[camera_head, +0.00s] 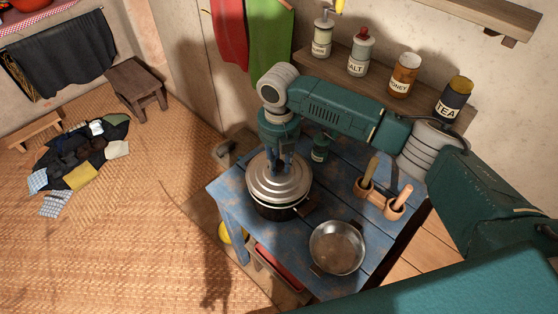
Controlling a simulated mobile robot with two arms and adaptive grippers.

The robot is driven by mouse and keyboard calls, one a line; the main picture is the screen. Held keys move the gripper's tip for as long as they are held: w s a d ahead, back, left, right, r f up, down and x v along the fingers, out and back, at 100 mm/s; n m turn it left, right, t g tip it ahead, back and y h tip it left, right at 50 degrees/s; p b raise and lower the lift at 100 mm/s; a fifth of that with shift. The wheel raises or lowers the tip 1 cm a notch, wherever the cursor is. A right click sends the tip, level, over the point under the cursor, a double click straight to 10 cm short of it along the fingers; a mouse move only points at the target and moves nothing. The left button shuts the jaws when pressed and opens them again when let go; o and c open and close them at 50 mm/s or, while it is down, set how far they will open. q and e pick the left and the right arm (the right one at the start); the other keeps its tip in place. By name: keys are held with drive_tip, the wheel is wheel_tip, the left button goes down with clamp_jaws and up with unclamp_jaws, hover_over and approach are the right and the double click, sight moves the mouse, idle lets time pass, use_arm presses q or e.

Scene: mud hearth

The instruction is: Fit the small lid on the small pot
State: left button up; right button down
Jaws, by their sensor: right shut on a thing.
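A silvery round lid (279,180) with stepped rings is over a dark pot (280,211) on the blue table. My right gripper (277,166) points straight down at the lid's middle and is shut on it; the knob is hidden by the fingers. The lid looks roughly level and centred over the pot. I cannot tell whether it rests fully on the rim. The pot's inside is hidden, and its dark handle shows at the right. My left gripper is not in view.
The blue wooden table (232,192) also holds an open metal pan (337,248), a wooden holder (378,202) with upright handles, and a small green jar (320,148) behind the lid. A shelf (375,82) with labelled jars is on the wall.

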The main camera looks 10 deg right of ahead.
drive_tip(key=shift+f, duration=1.3)
drive_tip(key=c, duration=1.4)
unclamp_jaws()
drive_tip(key=shift+r, duration=0.1)
